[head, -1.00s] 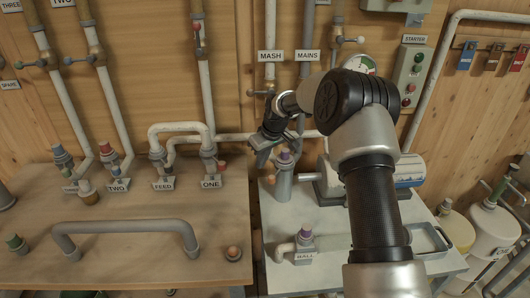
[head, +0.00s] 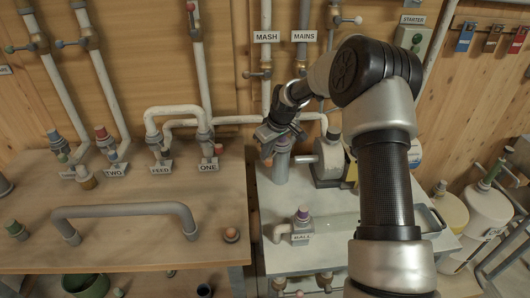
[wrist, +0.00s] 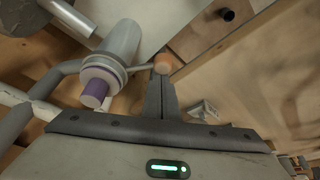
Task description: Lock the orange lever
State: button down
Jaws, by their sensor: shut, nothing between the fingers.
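The orange lever's round knob (head: 268,162) shows just below my gripper (head: 266,147) in the head view. In the wrist view the orange knob (wrist: 164,62) sits at the end of a thin grey arm reaching sideways from a grey pipe fitting (wrist: 122,45) with a purple cap (wrist: 95,92). My gripper's fingers (wrist: 160,80) are shut and empty, with their tips right at the knob. I cannot tell whether they touch it. In the head view my gripper hides the top of the grey post (head: 281,168) that carries the lever.
A second purple-capped fitting (head: 302,216) stands on the pale bench nearer me. A motor-like unit (head: 328,160) is to the right of the post. Pipes labelled MASH (head: 266,36) and MAINS (head: 304,36) rise behind. A wooden bench with a grey handle (head: 125,211) is at left.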

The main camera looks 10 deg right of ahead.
jog(key=shift+s+d, duration=0.1)
jog(key=shift+d, duration=0.1)
jog(key=s+d+n+g+y, duration=0.1)
jog(key=d+n+g, duration=0.2)
jog(key=d+n, duration=0.7)
jog(key=n, duration=0.2)
jog(key=shift+s+n+g+y, duration=0.2)
jog(key=shift+n+g+y, duration=0.1)
jog(key=shift+g, duration=0.1)
jog(key=shift+d, duration=0.15)
dwell(0.6)
